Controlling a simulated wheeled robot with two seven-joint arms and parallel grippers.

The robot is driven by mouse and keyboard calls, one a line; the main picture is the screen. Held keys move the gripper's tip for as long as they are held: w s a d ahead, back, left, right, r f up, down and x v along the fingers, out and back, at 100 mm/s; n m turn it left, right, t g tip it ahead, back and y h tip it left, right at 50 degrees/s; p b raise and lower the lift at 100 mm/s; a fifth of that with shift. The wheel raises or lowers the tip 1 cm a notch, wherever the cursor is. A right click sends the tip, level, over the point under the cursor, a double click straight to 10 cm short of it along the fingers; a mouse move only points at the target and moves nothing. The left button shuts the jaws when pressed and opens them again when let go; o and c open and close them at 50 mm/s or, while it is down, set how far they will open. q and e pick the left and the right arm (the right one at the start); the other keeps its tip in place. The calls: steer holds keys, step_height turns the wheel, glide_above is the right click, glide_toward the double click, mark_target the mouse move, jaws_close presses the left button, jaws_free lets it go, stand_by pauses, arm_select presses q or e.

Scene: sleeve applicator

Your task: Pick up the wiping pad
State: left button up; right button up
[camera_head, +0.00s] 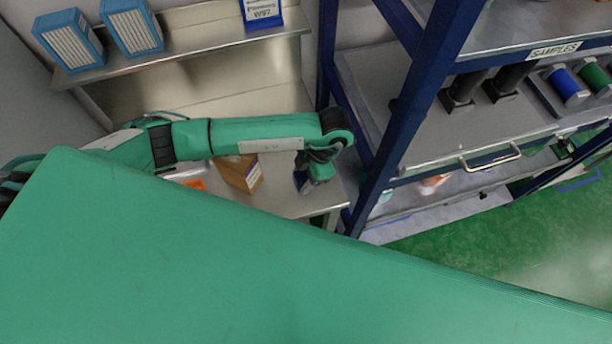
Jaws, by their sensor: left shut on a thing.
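My left arm reaches in from the left over the metal bench. My left gripper (314,178) points down at the bench's right end, beside the blue rack post. It is shut on a small dark blue item (302,183), which I take to be the wiping pad. The gripper hides much of the item, and I cannot tell whether it touches the bench top. My right gripper is out of view.
A brown box (238,173) and an orange item (194,184) are on the bench (300,204), left of the gripper. A shelf (190,50) with blue-and-white boxes hangs behind. A blue-framed rack (412,110) with a drawer and dark cylinders stands close on the right.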

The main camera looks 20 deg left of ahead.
mark_target(303, 175)
arm_select(q)
steer(key=shift+r, duration=0.45)
step_height(303, 175, up, 19)
steer(key=b, duration=0.3)
steer(key=shift+r+b, duration=0.1)
steer(key=shift+b, duration=0.3)
